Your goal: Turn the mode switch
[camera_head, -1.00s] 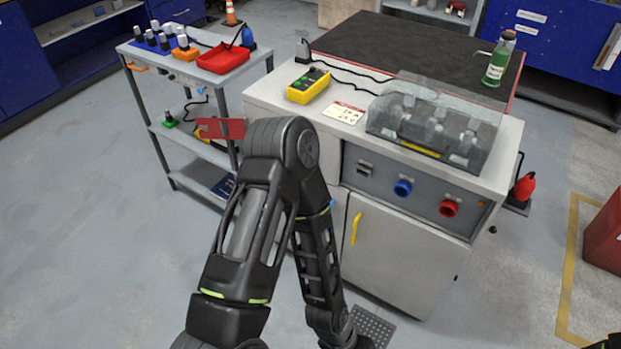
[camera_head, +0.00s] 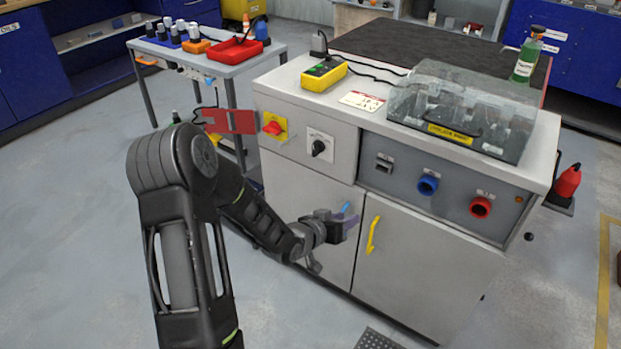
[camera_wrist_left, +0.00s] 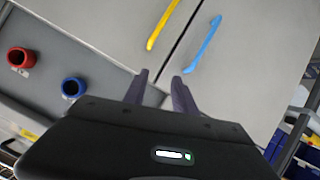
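A black rotary knob on a white plate, which looks like the mode switch (camera_head: 318,147), is on the front of the white cabinet in the head view. It is not visible in the left wrist view. My left gripper (camera_head: 348,222) is below and slightly right of it, in front of the cabinet doors. In the left wrist view its two fingers (camera_wrist_left: 160,80) are apart with nothing between them. They point towards the doors, near the yellow handle (camera_wrist_left: 162,25) and blue handle (camera_wrist_left: 203,45). My right gripper is not in view.
A red knob on a yellow plate (camera_head: 273,128) is left of the switch. Blue (camera_head: 427,185) and red (camera_head: 480,207) round fittings are to its right. A red plate (camera_head: 230,121) juts out at the cabinet's left. A yellow control box (camera_head: 324,75) and clear cover (camera_head: 465,105) are on top.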

